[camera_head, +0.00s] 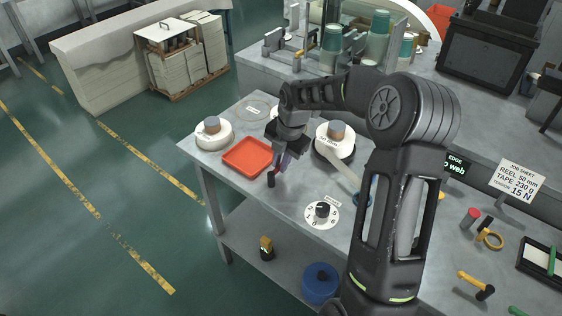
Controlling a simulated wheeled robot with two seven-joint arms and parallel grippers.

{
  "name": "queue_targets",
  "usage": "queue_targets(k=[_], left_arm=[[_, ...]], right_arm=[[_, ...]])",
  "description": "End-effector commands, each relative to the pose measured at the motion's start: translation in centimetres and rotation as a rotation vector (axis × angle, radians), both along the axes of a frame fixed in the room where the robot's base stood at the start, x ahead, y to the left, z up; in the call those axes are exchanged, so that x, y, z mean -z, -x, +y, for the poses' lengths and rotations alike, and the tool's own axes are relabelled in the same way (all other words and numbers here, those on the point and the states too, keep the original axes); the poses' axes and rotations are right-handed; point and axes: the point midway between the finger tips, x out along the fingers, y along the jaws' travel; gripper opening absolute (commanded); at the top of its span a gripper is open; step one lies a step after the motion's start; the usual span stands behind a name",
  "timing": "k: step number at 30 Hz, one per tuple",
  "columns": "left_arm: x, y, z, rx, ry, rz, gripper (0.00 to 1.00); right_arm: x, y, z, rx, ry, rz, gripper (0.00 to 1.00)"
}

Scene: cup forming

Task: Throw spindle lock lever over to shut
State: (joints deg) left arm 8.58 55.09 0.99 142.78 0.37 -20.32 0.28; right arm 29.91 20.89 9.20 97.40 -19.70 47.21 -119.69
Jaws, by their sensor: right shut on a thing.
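My right gripper (282,163) points down at the bench, just right of the red tray. My left gripper is not in view.
The red tray (247,156) lies left of the gripper, and a second white reel (213,138) stands at the bench's left corner. A numbered dial (321,214) is near the front edge. Green cups (333,45) stand behind.

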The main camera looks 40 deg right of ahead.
Motion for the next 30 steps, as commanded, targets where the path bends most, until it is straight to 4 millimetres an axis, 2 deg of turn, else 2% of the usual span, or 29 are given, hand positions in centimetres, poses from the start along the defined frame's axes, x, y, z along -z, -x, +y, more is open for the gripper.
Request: queue_targets(k=[1, 2, 9, 20, 23, 30], left_arm=[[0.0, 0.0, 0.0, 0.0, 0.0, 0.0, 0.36], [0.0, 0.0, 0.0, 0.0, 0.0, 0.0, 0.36], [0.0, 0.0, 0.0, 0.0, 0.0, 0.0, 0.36], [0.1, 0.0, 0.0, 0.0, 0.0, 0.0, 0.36], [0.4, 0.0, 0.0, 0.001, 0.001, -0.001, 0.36], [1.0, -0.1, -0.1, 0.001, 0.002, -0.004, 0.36]], right_arm=[[-0.1, -0.1, 0.0, -0.003, 0.002, -0.004, 0.0], [-0.1, -0.1, 0.0, -0.003, 0.002, -0.004, 0.16], [-0.1, -0.1, 0.0, -0.001, 0.001, -0.002, 0.35], [-0.5, 0.0, -0.1, 0.0, 0.001, -0.002, 0.35], [-1.5, 0.2, -0.1, 0.001, 0.001, -0.003, 0.35], [-5.4, 0.9, -0.3, 0.0, 0.002, -0.006, 0.35]])
